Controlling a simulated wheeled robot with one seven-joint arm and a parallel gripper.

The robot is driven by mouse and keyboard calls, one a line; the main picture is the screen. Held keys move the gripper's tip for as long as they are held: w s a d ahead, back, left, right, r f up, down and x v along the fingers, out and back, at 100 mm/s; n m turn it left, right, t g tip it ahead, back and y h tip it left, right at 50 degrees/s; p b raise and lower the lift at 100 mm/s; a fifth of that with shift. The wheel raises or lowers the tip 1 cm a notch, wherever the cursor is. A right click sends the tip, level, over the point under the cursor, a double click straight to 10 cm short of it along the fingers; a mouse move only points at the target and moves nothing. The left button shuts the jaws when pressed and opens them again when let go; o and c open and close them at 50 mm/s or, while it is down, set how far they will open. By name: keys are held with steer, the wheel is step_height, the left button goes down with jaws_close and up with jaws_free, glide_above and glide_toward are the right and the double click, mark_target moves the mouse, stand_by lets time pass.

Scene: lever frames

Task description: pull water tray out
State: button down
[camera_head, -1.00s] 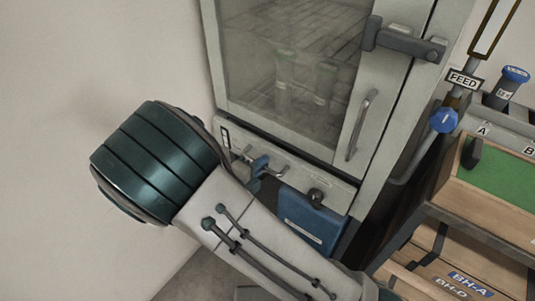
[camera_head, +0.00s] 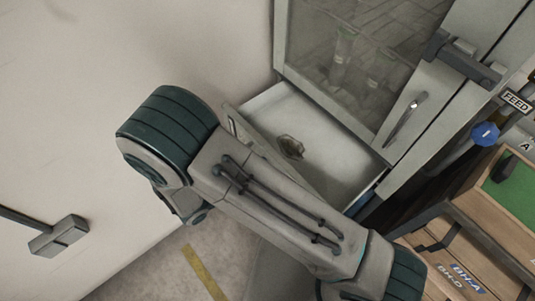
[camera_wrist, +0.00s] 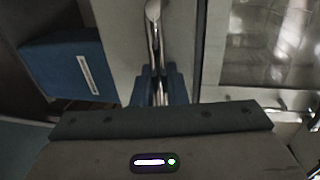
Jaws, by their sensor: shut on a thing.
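The water tray (camera_head: 345,165) is a shallow white drawer under the glass-fronted cabinet. In the head view it stands well out from the cabinet, with its inside and a small brownish metal fitting (camera_head: 290,147) showing. My arm covers part of its front. My gripper (camera_wrist: 158,88) shows in the wrist view, with blue fingers shut on a metal bar handle (camera_wrist: 154,35) in front of a pale grey panel (camera_wrist: 115,45). In the head view the fingers are hidden behind my arm.
The cabinet door (camera_head: 362,65) is shut above the tray, with a bar handle (camera_head: 407,118) and a dark latch (camera_head: 462,58). A wooden shelf unit (camera_head: 470,215) stands close at the right. A blue labelled block (camera_wrist: 67,68) is left of the fingers in the wrist view.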

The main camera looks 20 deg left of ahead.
steer(key=shift+s+a, duration=0.1)
steer(key=shift+s, duration=0.1)
steer(key=c, duration=1.6)
jaws_free()
steer(key=shift+o, duration=0.2)
steer(key=v, duration=1.3)
steer(key=shift+s+a, duration=0.3)
steer(key=shift+d, duration=0.1)
